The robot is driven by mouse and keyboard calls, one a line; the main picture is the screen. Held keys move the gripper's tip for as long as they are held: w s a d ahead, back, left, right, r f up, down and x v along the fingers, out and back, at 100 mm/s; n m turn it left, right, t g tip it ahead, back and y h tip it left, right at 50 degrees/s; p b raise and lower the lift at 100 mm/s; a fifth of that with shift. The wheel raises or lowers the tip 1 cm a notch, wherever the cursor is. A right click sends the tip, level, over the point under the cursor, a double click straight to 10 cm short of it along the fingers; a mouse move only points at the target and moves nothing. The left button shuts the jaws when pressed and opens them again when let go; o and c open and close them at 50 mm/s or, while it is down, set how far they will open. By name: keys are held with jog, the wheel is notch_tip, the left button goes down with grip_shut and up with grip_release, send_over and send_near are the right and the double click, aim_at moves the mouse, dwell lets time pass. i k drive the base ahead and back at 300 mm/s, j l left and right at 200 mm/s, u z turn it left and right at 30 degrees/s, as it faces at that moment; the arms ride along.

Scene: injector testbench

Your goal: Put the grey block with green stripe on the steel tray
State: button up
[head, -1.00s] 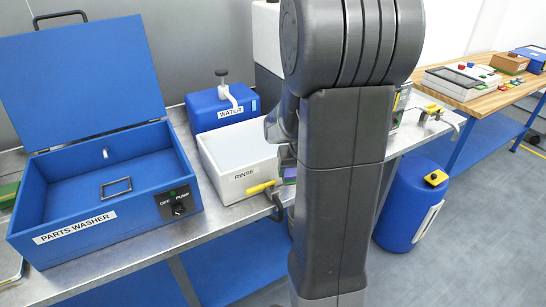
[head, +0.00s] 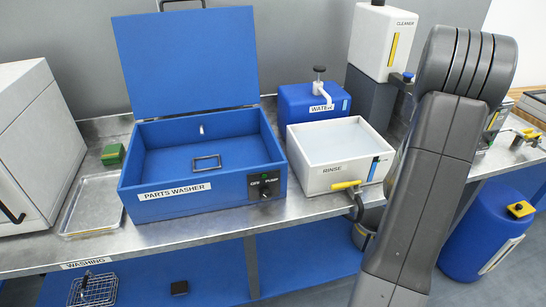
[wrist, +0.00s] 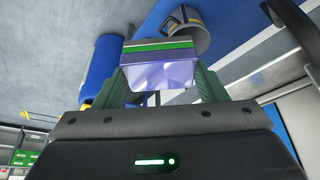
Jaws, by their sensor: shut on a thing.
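In the wrist view my gripper (wrist: 160,80) is shut on the grey block with green stripe (wrist: 160,48). The block sits between the two green fingers, its green stripe running across it and its near face looking shiny and purplish. In the head view my arm hides the gripper and the block. The steel tray (head: 91,204) lies at the left of the bench, left of the parts washer, and looks empty. The gripper is well to the right of it.
A blue parts washer (head: 150,203) with raised lid stands between the tray and the white rinse tub (head: 318,182). A green block (head: 113,155) lies behind the tray. A white cabinet (head: 28,135) stands left of the tray. A yellow-handled tap (head: 346,185) juts from the tub.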

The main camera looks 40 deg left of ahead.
aim_at(100, 200)
jog(key=k+j, duration=0.65)
jog(key=j, duration=0.25)
jog(key=k+j, duration=0.35)
jog(key=j, duration=0.1)
